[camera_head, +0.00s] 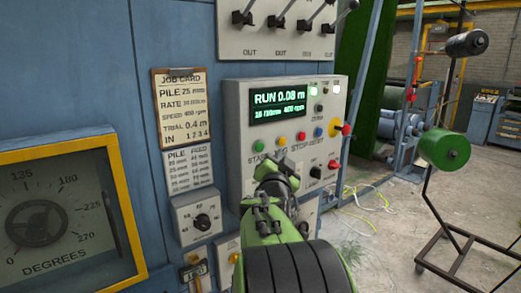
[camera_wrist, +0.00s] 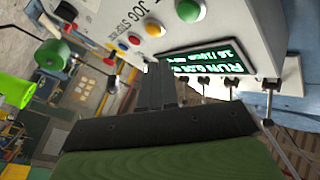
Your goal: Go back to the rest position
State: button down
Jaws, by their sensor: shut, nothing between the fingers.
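My gripper (camera_head: 284,168) is in front of the lower part of the grey control box (camera_head: 240,115), just below its row of coloured buttons. In the wrist view the dark fingers (camera_wrist: 160,72) are together, with nothing between them, and point at the box face. The lit display (camera_head: 278,106) reads RUN 0.08 m, with a smaller line that looks like 16/10mm 400 rpm. The green button (camera_head: 255,141) is at the left of the row. In the wrist view a large green button (camera_wrist: 189,11) shows beyond the fingers. I cannot tell whether the fingertips touch the box.
A lever panel (camera_head: 240,45) is above the box. A job card (camera_head: 180,108) and a rotary switch box (camera_head: 198,216) are to the left, beside a yellow-framed degrees dial (camera_head: 128,215). A green roll (camera_head: 443,149) on a wheeled stand is at the right. Open floor lies between.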

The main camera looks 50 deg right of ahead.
dwell(0.5)
jog(key=a+f+n+y, duration=0.5)
jog(key=a, duration=0.7)
jog(key=a+f+n+y, duration=0.4)
jog(key=a+y, duration=0.2)
jog(key=a, duration=0.5)
jog(key=s+a+f+n+g+y, duration=0.2)
jog(key=s+a+f+n, duration=0.3)
jog(key=s+a, duration=0.2)
jog(key=s+a+f+n+g+y, duration=0.2)
jog(key=s+a+f+n, duration=0.3)
jog(key=s+a, duration=0.3)
jog(key=shift+s+a+g+y, duration=0.25)
jog(key=shift+a+g+y, duration=0.2)
jog(key=shift+y, duration=0.35)
jog(key=shift+f, duration=0.1)
